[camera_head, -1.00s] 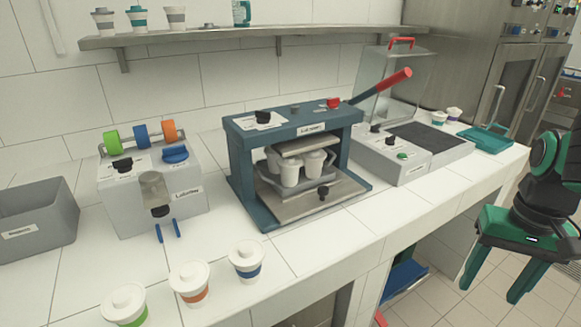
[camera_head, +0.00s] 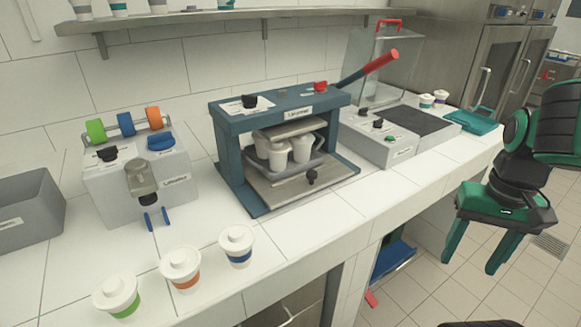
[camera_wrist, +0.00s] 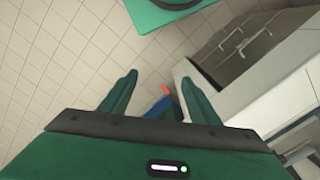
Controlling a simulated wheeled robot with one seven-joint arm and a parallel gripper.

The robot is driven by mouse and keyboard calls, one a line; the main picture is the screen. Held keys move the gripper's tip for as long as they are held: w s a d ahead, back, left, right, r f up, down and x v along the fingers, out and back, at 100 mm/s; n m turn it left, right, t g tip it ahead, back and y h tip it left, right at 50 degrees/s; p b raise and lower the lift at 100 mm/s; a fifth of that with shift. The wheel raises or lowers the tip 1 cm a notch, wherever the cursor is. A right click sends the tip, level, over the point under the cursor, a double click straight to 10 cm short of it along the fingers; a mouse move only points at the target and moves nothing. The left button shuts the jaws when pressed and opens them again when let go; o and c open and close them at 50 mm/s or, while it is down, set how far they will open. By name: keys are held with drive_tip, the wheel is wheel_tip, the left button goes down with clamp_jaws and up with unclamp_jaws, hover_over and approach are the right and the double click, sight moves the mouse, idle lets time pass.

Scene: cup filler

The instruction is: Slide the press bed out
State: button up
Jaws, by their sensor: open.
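The blue press (camera_head: 276,106) stands on the white counter in the middle of the head view. A grey tray (camera_head: 287,168) with several white cups rests on the bed under the upper plate. My gripper (camera_head: 467,268) is open and empty at the right, out over the floor in front of the counter and well apart from the press. In the wrist view my open gripper (camera_wrist: 160,83) points down at the floor tiles.
A lidding machine (camera_head: 140,182) with coloured rolls and a grey bin (camera_head: 30,212) stand at left. Several lidded cups, one with an orange band (camera_head: 182,268), line the counter's front. A flat grey appliance (camera_head: 392,132) stands right of the press. A shelf (camera_head: 240,18) hangs above.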

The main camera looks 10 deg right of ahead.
drive_tip(key=shift+s+r, duration=0.15)
drive_tip(key=shift+s, duration=0.1)
drive_tip(key=c, duration=0.3)
wheel_tip(320, 180, up, 7)
drive_tip(key=n+t+h, duration=0.2)
drive_tip(key=t, duration=0.2)
hover_over(312, 172)
drive_tip(key=s+a, duration=0.2)
drive_tip(key=s, duration=0.2)
drive_tip(key=x, duration=1)
drive_tip(key=shift+w+d, duration=0.15)
clamp_jaws()
